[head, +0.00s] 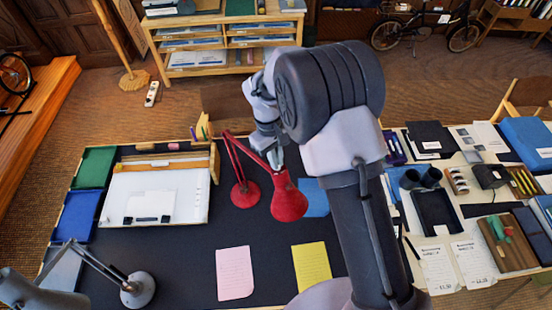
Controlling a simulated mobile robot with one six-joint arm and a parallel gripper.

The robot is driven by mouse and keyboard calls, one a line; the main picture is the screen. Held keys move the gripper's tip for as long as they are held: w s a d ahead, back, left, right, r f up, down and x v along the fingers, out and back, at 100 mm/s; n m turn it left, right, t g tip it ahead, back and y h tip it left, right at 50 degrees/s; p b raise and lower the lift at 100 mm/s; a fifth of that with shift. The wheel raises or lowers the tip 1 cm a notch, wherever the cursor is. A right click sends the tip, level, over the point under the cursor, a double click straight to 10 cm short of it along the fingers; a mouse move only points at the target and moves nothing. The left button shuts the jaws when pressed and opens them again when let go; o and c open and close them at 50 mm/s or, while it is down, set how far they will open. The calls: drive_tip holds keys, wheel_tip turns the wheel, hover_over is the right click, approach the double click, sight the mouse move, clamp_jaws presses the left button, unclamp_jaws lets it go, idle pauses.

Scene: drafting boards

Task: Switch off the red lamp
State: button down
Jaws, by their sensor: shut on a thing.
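The red lamp (289,203) stands at the back middle of the dark desk mat. Its round base sits on the mat, and its jointed arm rises to the left and comes down to the shade, which points downward. My gripper (277,161) reaches down to the narrow top of the red shade and is shut on the lamp there. The fingertips are small and partly hidden, so the switch itself cannot be made out. The bulb is hidden inside the shade, and I cannot tell whether it is lit.
A grey lamp (138,290) stands at the front left. A white drawing board (180,188) lies at left. A pink sheet (235,272) and a yellow pad (312,266) lie in front. My arm covers the desk's right part. A crowded table stands at right.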

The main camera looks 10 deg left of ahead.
drive_tip(key=shift+n, duration=0.5)
drive_tip(key=c, duration=1.5)
unclamp_jaws()
drive_tip(key=shift+c, duration=0.2)
wheel_tip(320, 180, up, 17)
drive_tip(key=w+a, duration=0.1)
drive_tip(key=a, duration=0.1)
drive_tip(key=shift+w+r, duration=0.15)
drive_tip(key=shift+w, duration=0.15)
